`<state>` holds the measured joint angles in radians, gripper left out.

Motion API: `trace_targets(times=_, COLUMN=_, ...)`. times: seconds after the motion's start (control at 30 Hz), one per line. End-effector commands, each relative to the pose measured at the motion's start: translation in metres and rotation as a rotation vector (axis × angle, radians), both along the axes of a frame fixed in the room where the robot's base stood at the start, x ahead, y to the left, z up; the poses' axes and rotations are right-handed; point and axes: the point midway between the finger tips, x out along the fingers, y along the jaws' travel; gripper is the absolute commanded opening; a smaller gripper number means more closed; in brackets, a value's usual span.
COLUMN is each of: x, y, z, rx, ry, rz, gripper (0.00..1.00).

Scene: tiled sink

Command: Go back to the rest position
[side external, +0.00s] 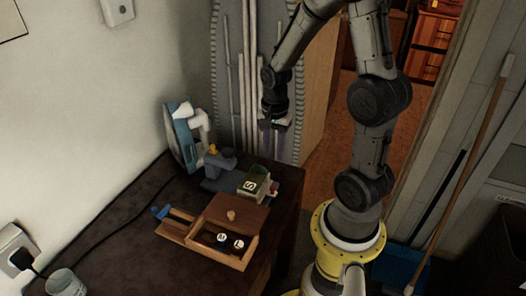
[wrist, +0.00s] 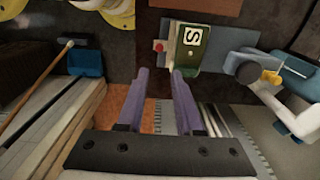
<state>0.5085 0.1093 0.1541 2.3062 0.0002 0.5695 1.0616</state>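My gripper (side external: 274,152) hangs from my raised arm, pointing down, near the far edge of the dark table in the side view. In the wrist view my gripper (wrist: 160,76) shows two purple fingers set apart. Nothing is between them but a view of the floor beyond. The green block also shows in the wrist view (wrist: 191,46), past the fingertips.
A blue-grey device (side external: 217,162) with a yellow knob and a blue-and-white iron (side external: 183,137) stand behind. A cup (side external: 66,284) is at lower left. Grey corrugated panelling (side external: 232,75) rises behind the gripper.

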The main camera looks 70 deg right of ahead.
Motion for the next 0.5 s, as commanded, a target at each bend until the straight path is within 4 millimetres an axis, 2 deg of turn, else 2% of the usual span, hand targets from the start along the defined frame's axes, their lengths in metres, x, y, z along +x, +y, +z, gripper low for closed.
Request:
trace_targets(times=0.13, x=0.001, y=0.002, z=0.0, rx=-0.001, ry=-0.002, rz=0.01, gripper=0.35)
trace_targets(times=0.23, x=0.011, y=0.01, z=0.014, rx=-0.024, ry=-0.046, rz=0.051, gripper=0.35)
trace_targets(times=0.4, x=0.027, y=0.041, z=0.067, rx=-0.091, ry=-0.199, rz=0.184, gripper=0.35)
trace_targets(times=0.5, x=0.023, y=0.064, z=0.1, rx=-0.131, ry=-0.285, rz=0.331, gripper=0.35)
